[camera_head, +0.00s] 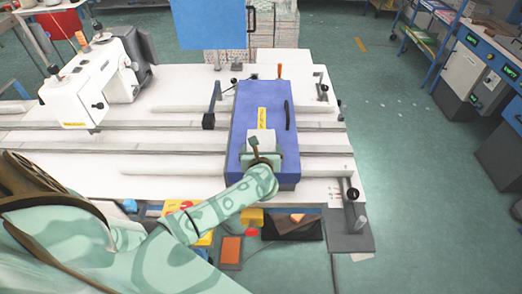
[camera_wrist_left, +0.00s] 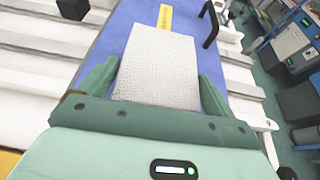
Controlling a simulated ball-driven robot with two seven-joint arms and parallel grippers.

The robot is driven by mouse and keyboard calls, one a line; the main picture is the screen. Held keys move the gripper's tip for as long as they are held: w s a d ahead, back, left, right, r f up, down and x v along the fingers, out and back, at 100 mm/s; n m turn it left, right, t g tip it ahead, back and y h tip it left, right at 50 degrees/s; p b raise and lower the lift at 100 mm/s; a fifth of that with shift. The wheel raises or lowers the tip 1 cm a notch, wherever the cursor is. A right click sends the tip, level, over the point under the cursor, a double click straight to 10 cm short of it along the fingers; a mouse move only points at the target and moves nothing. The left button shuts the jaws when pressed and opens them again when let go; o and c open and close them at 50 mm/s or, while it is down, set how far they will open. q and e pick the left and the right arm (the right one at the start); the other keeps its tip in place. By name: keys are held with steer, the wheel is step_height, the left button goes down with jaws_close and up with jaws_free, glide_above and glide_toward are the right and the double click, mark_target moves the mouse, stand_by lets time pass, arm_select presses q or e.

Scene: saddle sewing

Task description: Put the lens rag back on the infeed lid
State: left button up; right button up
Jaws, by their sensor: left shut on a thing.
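The lens rag is a white textured cloth (camera_wrist_left: 158,68), seen flat between the fingers in the left wrist view. In the head view the rag (camera_head: 262,138) shows as a pale patch just beyond my left gripper. My left gripper (camera_head: 260,157) is shut on the rag, over the near part of the blue infeed lid (camera_head: 262,97). A yellow label (camera_wrist_left: 165,17) on the lid lies just past the rag's far edge. I cannot tell whether the rag touches the lid. My right gripper is not in view.
A black handle (camera_head: 287,115) stands along the lid's right side. A white sewing machine (camera_head: 90,85) stands at the left of the white table (camera_head: 150,185). Rails run across the table. A black-knobbed lever (camera_head: 352,193) stands at the near right corner.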

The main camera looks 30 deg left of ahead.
arm_select(q)
steer(key=shift+f+b, duration=0.55)
steer(key=shift+f, duration=0.1)
steer(key=o, duration=0.8)
steer(key=shift+c, duration=0.2)
steer(key=shift+r, duration=0.15)
steer(key=shift+r+p, duration=0.35)
steer(key=shift+p, duration=0.1)
steer(key=shift+s+d+r+p, duration=0.1)
steer(key=shift+d+r+p, duration=0.05)
steer(key=shift+r+p, duration=0.35)
steer(key=v, duration=1.1)
steer(key=shift+s+p, duration=0.3)
steer(key=shift+d, duration=0.15)
